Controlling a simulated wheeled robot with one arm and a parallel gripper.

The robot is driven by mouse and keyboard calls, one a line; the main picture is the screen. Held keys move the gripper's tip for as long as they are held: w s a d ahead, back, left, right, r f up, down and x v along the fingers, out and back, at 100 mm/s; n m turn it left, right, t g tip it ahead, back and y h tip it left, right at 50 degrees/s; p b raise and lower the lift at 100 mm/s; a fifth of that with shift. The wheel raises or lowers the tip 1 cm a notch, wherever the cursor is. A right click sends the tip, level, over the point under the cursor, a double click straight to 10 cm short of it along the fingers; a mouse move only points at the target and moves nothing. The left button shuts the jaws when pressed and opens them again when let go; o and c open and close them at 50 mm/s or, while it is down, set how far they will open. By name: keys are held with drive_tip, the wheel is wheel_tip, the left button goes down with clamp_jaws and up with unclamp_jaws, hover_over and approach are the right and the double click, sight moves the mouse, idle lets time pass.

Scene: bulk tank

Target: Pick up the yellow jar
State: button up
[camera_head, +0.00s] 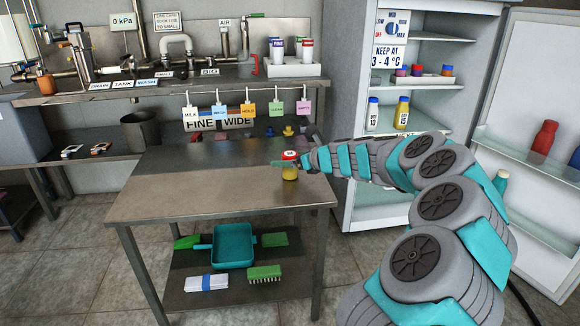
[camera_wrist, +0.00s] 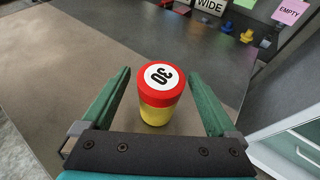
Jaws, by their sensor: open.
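The yellow jar (camera_head: 289,173) stands upright on the bare front part of the steel table (camera_head: 180,197), near its right side. It has a red lid with a white label. In the wrist view the jar (camera_wrist: 160,97) shows between the two green fingers of my gripper (camera_wrist: 160,100), and the label on its lid reads 30, seen turned. My gripper (camera_head: 287,164) is open, with a finger on each side of the jar and a visible gap to each.
A rail of hanging coloured tags (camera_head: 247,109) runs above the table's back. An open fridge (camera_head: 375,140) with bottles stands to the right, its door (camera_head: 540,150) swung out. A lower shelf holds a teal dustpan (camera_head: 233,247) and brushes. The table's left and middle are clear.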

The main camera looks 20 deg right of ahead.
clamp_jaws()
idle(0.8)
